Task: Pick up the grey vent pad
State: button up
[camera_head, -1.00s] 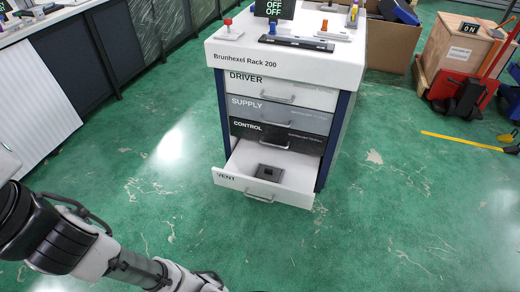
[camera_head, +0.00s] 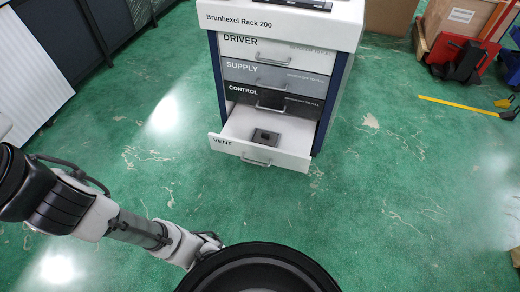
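The grey vent pad (camera_head: 265,136) is a small dark grey square piece with a darker centre. It lies flat in the open white drawer marked VENT (camera_head: 228,139), the lowest drawer of the Brunhexel Rack 200 (camera_head: 335,88). My arm reaches in from the left edge, well in front of and below the drawer. My gripper cannot be made out; the arm's far end runs behind a round black part at the bottom edge.
The drawers DRIVER (camera_head: 290,57), SUPPLY (camera_head: 300,79) and CONTROL (camera_head: 305,104) are shut above. Green floor (camera_head: 400,200) is clear in front and to the right. A yellow bar (camera_head: 458,105) and red equipment (camera_head: 478,62) are at the right, with a cardboard box (camera_head: 391,15) behind.

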aim_at(263, 138)
jog(key=i+l, duration=0.1)
jog(key=l, duration=0.25)
jog(key=i+l+z, duration=0.25)
jog(key=i, duration=0.15)
jog(key=i+z, duration=0.25)
jog(key=i, duration=0.2)
jog(key=i+j+z, duration=0.1)
jog(key=j, duration=0.2)
jog(key=i+j+z, duration=0.15)
jog(key=j, duration=0.2)
jog(key=i+j+z, duration=0.1)
jog(key=j, duration=0.25)
jog(key=i+j, duration=0.1)
jog(key=j, duration=0.35)
jog(key=i+j+z, duration=0.15)
jog(key=j, duration=0.3)
